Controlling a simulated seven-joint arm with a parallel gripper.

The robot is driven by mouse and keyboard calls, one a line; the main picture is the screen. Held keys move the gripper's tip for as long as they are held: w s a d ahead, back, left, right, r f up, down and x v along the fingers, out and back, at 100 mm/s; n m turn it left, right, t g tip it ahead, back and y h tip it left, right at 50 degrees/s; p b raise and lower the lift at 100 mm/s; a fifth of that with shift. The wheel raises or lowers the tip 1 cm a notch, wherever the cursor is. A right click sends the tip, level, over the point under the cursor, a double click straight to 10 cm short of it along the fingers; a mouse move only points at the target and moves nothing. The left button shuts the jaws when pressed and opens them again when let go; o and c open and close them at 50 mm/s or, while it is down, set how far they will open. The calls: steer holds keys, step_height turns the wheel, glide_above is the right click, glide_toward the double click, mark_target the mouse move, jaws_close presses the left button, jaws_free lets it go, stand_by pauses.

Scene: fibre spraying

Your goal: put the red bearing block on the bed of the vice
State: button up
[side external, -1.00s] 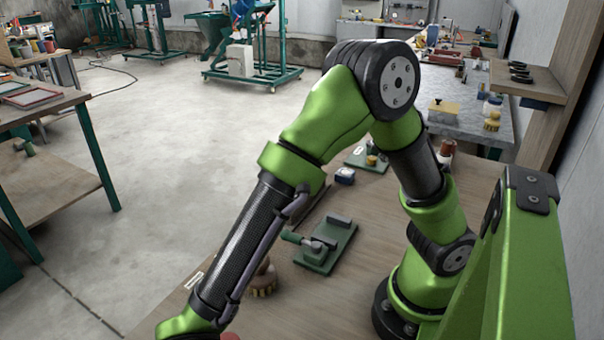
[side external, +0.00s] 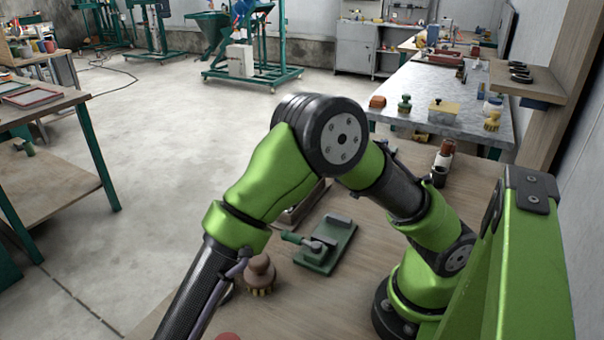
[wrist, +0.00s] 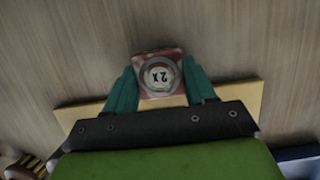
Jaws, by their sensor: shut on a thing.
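The vice is not identifiable in the wrist view.
A yellow flat piece (wrist: 246,94) shows behind my fingers. A round-topped brush (side external: 260,275) stands left of the vice. Part of a red thing (side external: 228,337) shows at the side view's bottom edge. Dark and white containers (side external: 441,165) stand at the bench's back right.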

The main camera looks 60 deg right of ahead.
steer(key=shift+f, duration=0.15)
steer(key=o, duration=1.3)
steer(key=shift+c, duration=0.2)
steer(key=v, duration=1.2)
steer(key=w+d+r+m+t+y, duration=0.1)
steer(key=d+r, duration=0.3)
steer(key=d, duration=0.4)
steer(key=w+d+r+t+y, duration=0.1)
steer(key=w+d+r+t, duration=0.2)
steer(key=d, duration=0.6)
steer(key=w+d+r+m+t, duration=0.1)
steer(key=w+d+r, duration=0.3)
steer(key=d, duration=0.4)
steer(key=shift+d+r+m+t+y, duration=0.3)
steer(key=shift+d+r+t+y, duration=0.1)
steer(key=shift+t, duration=0.5)
steer(key=shift+o, duration=0.4)
steer(key=s+d+m+t, duration=0.1)
steer(key=s+d+t, duration=0.2)
steer(key=d, duration=0.7)
steer(key=shift+s+r+t+h, duration=0.15)
steer(key=shift+s+t+h, duration=0.05)
steer(key=shift+t+h, duration=0.2)
